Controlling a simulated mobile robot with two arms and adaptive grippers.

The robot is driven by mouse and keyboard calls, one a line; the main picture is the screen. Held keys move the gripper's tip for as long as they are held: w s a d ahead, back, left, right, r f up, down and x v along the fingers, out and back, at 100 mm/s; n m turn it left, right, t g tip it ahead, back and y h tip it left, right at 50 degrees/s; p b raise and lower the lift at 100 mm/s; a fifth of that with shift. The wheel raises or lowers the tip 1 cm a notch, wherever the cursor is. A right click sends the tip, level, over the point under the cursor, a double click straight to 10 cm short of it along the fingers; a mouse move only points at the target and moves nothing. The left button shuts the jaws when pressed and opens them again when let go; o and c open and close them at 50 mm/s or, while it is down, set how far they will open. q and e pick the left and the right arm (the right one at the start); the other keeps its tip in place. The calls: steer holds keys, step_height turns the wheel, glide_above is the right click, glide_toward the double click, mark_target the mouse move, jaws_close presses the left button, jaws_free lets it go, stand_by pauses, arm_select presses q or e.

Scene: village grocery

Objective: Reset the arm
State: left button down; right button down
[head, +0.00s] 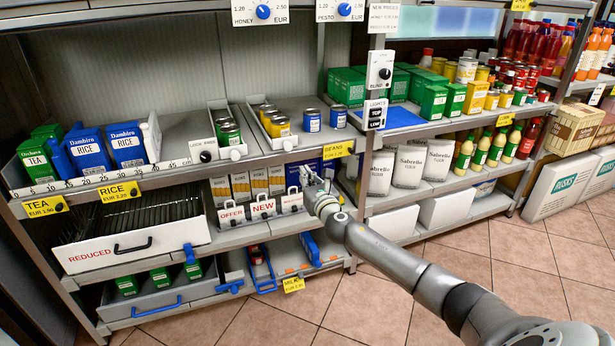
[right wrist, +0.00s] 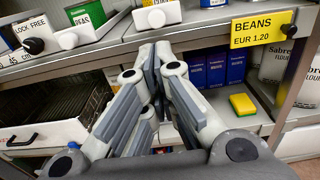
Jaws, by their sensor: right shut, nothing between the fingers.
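My right arm (head: 400,272) reaches in from the lower right of the head view. Its gripper (head: 308,178) is in front of the middle shelf of the left rack, by the small OFFER and NEW signs. In the right wrist view the right gripper (right wrist: 154,50) is shut, with its fingertips together and nothing between them. The fingertips are just below the front edge of the can shelf, left of the yellow BEANS label (right wrist: 262,30). My left gripper is not in view.
The shelf edge (right wrist: 195,20) runs close above the fingertips. Blue boxes (right wrist: 218,68) and a yellow sponge-like block (right wrist: 242,104) stand on the shelf behind. A REDUCED drawer (head: 135,245) juts out at left. The tiled floor (head: 480,255) at right is clear.

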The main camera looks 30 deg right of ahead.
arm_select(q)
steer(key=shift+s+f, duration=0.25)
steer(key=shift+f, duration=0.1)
arm_select(e)
steer(key=shift+s+a, duration=0.1)
steer(key=shift+s, duration=0.45)
